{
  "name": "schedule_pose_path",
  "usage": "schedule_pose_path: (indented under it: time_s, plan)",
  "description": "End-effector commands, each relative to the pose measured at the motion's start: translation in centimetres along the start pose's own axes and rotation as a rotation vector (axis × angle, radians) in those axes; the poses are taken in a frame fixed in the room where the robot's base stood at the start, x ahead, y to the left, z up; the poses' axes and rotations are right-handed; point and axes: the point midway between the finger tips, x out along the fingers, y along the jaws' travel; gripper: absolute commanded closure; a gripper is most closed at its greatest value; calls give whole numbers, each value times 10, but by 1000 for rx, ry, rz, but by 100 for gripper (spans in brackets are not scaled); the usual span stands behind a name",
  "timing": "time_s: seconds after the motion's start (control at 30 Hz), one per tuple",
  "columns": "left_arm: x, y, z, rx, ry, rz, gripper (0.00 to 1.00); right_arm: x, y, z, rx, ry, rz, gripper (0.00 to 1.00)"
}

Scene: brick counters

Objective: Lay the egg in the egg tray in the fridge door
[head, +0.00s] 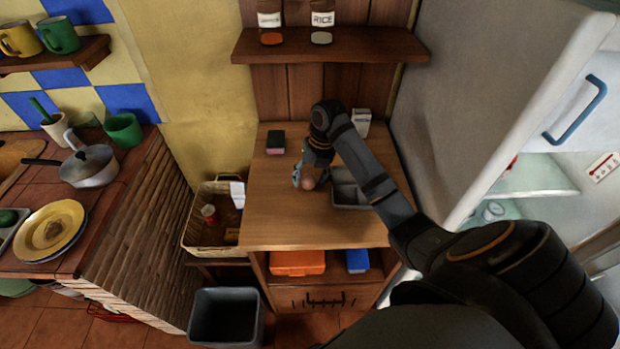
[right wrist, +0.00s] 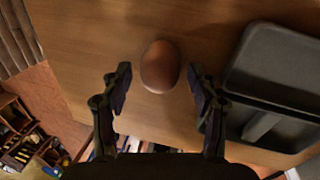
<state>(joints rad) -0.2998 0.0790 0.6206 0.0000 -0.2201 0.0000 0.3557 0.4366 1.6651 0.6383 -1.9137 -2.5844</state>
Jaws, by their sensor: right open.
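A brown egg (head: 309,183) rests on the wooden counter, left of the grey tray. In the right wrist view the egg (right wrist: 160,66) lies between and slightly beyond the fingertips. My right gripper (head: 302,178) is open around the egg's near side, with a finger on each side and a gap to each; its fingers also show in the right wrist view (right wrist: 160,88). The fridge (head: 480,100) stands at the right, with a blue handle (head: 577,110) and a partly visible shelf interior. I cannot make out the egg tray. My left gripper is not in view.
The grey divided tray (head: 340,197) sits close to the right of the egg. A sponge (head: 276,141) and a white carton (head: 361,122) stand farther back. A wall shelf (head: 330,45) with jars hangs above. The counter's front left is clear.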

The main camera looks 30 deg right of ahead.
Motion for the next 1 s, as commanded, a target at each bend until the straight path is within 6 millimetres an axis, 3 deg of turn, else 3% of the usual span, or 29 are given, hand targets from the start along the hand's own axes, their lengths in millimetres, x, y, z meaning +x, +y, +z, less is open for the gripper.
schedule_pose_path:
  time_s: [0.17, 0.37, 0.43, 0.6, 0.77, 1.0]
  plan:
    - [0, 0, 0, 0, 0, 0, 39, -6, 0, 0, 0, -2, 0, 40]
    - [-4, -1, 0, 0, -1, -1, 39, -53, 1, 2, -1, -7, -1, 40]
    - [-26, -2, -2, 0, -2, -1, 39, -79, 2, 0, 0, -1, -1, 40]
    - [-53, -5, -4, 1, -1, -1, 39, -110, 2, 0, 1, 0, -1, 40]
    - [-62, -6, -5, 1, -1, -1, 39, -123, 1, 0, 1, 0, 0, 40]
    - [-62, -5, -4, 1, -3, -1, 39, -121, 4, 2, 46, -6, 4, 34]
